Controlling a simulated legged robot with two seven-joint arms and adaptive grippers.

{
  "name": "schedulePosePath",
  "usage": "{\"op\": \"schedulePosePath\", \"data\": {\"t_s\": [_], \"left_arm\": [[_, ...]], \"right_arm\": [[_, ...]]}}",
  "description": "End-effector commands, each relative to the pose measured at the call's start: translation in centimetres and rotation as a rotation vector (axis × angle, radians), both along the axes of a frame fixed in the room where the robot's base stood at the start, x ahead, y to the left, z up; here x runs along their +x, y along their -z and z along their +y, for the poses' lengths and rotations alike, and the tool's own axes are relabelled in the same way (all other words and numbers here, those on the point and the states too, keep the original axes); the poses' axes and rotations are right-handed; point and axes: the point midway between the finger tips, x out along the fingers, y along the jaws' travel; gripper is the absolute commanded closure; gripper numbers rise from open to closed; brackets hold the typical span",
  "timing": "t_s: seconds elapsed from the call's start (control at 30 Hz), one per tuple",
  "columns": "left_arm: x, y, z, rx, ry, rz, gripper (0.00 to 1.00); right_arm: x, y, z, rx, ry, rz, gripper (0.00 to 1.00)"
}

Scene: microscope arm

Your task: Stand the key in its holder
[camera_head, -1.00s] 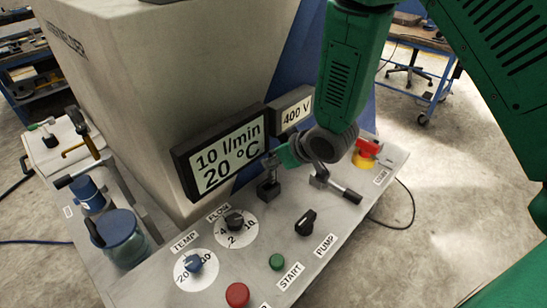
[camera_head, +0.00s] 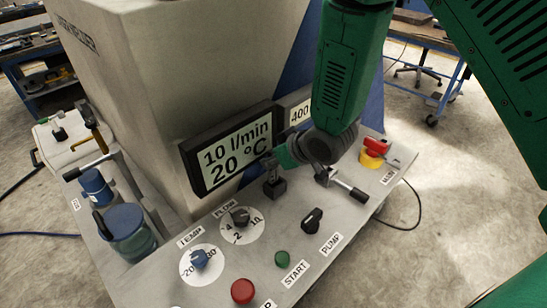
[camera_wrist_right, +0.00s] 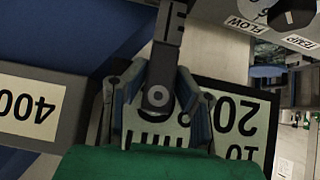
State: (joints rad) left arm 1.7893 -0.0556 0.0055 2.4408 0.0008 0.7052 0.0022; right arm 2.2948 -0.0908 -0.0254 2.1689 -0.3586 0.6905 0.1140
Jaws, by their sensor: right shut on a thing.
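My right gripper (camera_head: 276,160) is shut on the key (camera_wrist_right: 158,95), a dark grey piece with a round eye, held between the fingers in the wrist view. Its shank runs toward the top of that picture. In the head view the key (camera_head: 269,166) is small and partly covered by the fingers. It is just above a small black block (camera_head: 275,187) on the grey panel, which looks like the holder. I cannot tell whether the key's lower end touches or enters it. My left gripper is not in view.
The display (camera_head: 232,150) stands close behind the gripper, with the 400 V sign (camera_wrist_right: 30,107) beside it. A lever with a black handle (camera_head: 349,189) and a red switch (camera_head: 375,147) are to the right. Knobs and buttons, including a green one (camera_head: 282,258), are in front.

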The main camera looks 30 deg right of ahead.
Motion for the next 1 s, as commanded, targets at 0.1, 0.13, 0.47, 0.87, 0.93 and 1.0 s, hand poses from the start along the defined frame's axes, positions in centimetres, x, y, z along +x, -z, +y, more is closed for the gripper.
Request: {"op": "schedulePosePath", "data": {"t_s": [0.1, 0.13, 0.47, 0.87, 0.93, 1.0], "left_arm": [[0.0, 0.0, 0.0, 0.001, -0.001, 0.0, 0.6], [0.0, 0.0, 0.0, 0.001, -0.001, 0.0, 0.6], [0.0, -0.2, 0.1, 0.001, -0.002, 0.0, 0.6], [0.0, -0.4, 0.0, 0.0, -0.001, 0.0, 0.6], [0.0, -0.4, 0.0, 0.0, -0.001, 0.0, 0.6], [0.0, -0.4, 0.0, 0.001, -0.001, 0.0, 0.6]], "right_arm": [[0.0, -0.1, 0.5, -0.004, -0.004, -0.001, 1.0], [0.0, -0.1, 0.5, -0.004, -0.004, -0.001, 1.0], [0.0, 0.1, -0.9, 0.011, 0.001, 0.001, 1.0], [0.0, 0.0, -1.2, 0.014, 0.001, 0.001, 1.0], [0.0, 0.0, -1.0, 0.011, 0.001, 0.001, 1.0], [0.0, -0.1, -0.9, 0.009, -0.001, 0.001, 1.0]]}}
